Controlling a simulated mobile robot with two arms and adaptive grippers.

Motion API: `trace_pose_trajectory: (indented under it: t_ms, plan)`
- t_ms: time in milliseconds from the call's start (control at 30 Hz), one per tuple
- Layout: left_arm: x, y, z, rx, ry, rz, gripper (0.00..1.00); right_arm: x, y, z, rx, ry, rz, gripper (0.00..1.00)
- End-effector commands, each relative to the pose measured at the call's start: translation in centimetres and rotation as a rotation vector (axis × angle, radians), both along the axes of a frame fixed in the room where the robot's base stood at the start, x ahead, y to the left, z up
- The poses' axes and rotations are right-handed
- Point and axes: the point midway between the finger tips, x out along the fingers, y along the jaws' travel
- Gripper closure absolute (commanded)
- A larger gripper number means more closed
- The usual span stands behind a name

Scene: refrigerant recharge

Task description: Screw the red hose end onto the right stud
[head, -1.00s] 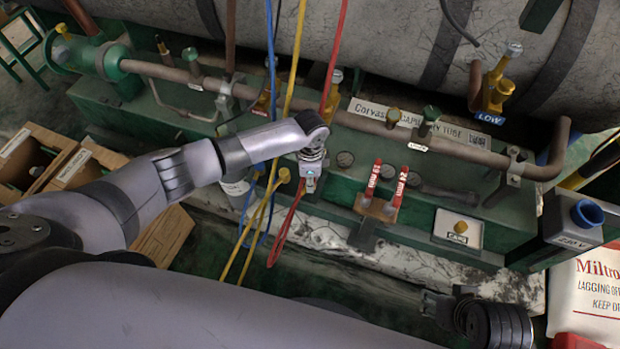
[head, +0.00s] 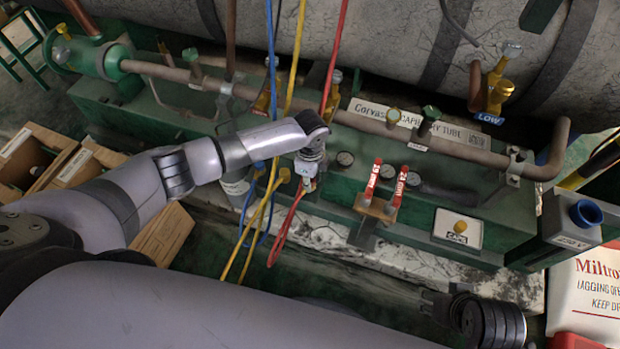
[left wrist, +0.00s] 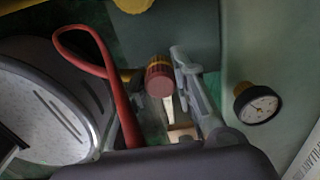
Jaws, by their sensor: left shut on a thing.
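My left gripper (head: 307,182) points down in front of the green unit and is shut on the red hose end. In the left wrist view the red hose end (left wrist: 160,78) shows as a ribbed red collar with a dull round face, beside a grey gripper finger (left wrist: 190,82). The red hose (head: 286,232) hangs in a loop below the gripper; the loop also shows in the left wrist view (left wrist: 97,45). My right gripper (head: 436,304) is low in the head view, dark and partly lost in shadow. I cannot clearly make out the right stud.
Yellow (head: 256,232) and blue (head: 248,205) hoses hang just left of the gripper. Two red-handled valves (head: 384,190) stand to its right. A gauge (left wrist: 257,104) is near in the left wrist view. A pipe (head: 340,112) runs behind. Cardboard boxes (head: 60,165) lie left.

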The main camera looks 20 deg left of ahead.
Motion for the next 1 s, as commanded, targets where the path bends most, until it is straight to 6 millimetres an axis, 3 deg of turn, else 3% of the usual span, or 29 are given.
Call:
trace_pose_trajectory:
  t_ms: [167,200,533,867,1000]
  plan:
    - [-0.2,0.1,-0.2,0.003,0.005,-0.190,1.00,0.0,0.0,0.0,0.000,-0.002,0.000,0.60]
    - [-0.2,0.1,-0.2,0.004,0.006,-0.211,0.75,0.0,0.0,0.0,0.000,-0.002,0.000,0.60]
    - [-0.1,0.1,-0.1,0.001,0.003,-0.202,0.53,0.0,0.0,0.1,0.000,-0.001,0.001,0.60]
    - [0.0,0.0,0.0,0.001,0.001,-0.201,0.53,-0.3,-0.2,-0.1,-0.006,0.006,0.005,0.60]
    - [0.1,0.1,1.4,0.000,-0.001,-0.201,0.53,-0.2,-0.1,0.0,-0.005,0.004,0.004,0.60]
